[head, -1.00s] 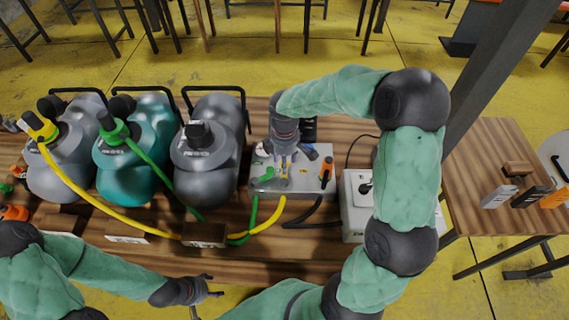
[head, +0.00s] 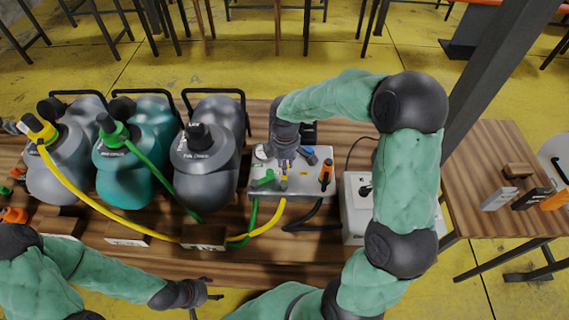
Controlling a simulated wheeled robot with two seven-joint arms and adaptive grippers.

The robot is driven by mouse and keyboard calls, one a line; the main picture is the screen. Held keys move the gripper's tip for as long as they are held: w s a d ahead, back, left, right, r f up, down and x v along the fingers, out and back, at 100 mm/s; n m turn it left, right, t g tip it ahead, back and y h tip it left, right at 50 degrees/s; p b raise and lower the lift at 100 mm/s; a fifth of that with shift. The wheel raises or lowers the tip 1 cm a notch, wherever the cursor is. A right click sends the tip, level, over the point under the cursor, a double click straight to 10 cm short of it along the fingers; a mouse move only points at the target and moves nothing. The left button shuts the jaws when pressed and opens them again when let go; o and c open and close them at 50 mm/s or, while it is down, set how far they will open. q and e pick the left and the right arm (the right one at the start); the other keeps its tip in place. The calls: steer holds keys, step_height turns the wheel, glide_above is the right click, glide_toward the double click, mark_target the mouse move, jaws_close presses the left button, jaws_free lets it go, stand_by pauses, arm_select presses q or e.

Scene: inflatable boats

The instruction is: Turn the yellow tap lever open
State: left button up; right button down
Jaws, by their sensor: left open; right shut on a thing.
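A grey tap box (head: 310,185) stands on the wooden table, with a green lever (head: 263,179), the yellow tap lever (head: 284,181) and an orange lever (head: 326,172) on top. My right gripper (head: 285,163) is over the box from above, shut at the far end of the yellow lever. The lever's near part shows and points toward the front edge; the grip itself is small and partly hidden. My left gripper (head: 213,289) is open and empty in front of the table. Yellow (head: 266,228) and green (head: 252,214) hoses run from the box's front.
Grey, teal (head: 125,175) and dark grey (head: 208,170) tanks stand left of the box. A white box (head: 354,215) stands close on its right, below my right arm. Small labelled blocks (head: 203,237) lie along the front. A side table (head: 490,155) is at the right.

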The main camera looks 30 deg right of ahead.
steer(key=m, duration=0.1)
steer(key=d+m, duration=0.1)
steer(key=shift+s+m+p, duration=0.3)
steer(key=shift+s, duration=0.1)
steer(key=m, duration=0.1)
steer(key=s+d+m, duration=0.1)
steer(key=m, duration=0.1)
steer(key=shift+s+m, duration=0.15)
steer(key=shift+m, duration=0.15)
steer(key=shift+s+d+m, duration=0.1)
steer(key=shift+s+m, duration=0.45)
steer(key=shift+m, duration=0.65)
steer(key=shift+s+m, duration=0.35)
steer(key=shift+m, duration=0.35)
steer(key=shift+s+m, duration=0.3)
steer(key=shift+m, duration=0.4)
steer(key=c, duration=1.1)
jaws_free()
steer(key=shift+r, duration=0.1)
